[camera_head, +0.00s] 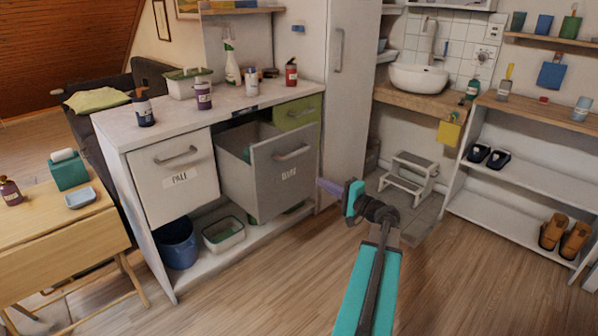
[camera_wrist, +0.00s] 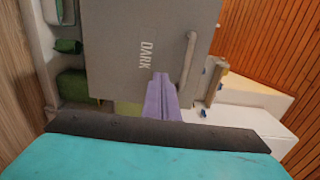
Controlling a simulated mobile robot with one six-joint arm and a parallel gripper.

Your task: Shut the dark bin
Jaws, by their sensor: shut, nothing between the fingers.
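The dark bin (camera_head: 265,185) is a grey pull-out bin in the white cabinet, and it stands pulled out with its open top showing. Its front panel has a bar handle (camera_head: 292,152) and a label, which reads DARK in the wrist view (camera_wrist: 120,45). My gripper (camera_head: 329,187), with purple fingers, is to the right of the bin's front panel in the head view. In the wrist view the closed fingers (camera_wrist: 162,92) lie in front of the panel, near the label. I cannot tell whether they touch it. The gripper is shut and empty.
A pale bin (camera_head: 172,180) beside it sits flush, and a green drawer front (camera_head: 298,113) is at its right. A blue bucket (camera_head: 176,243) and a basin (camera_head: 223,234) stand on the shelf below. Bottles stand on the cabinet top. A step stool (camera_head: 408,175) is behind my arm. Floor in front is clear.

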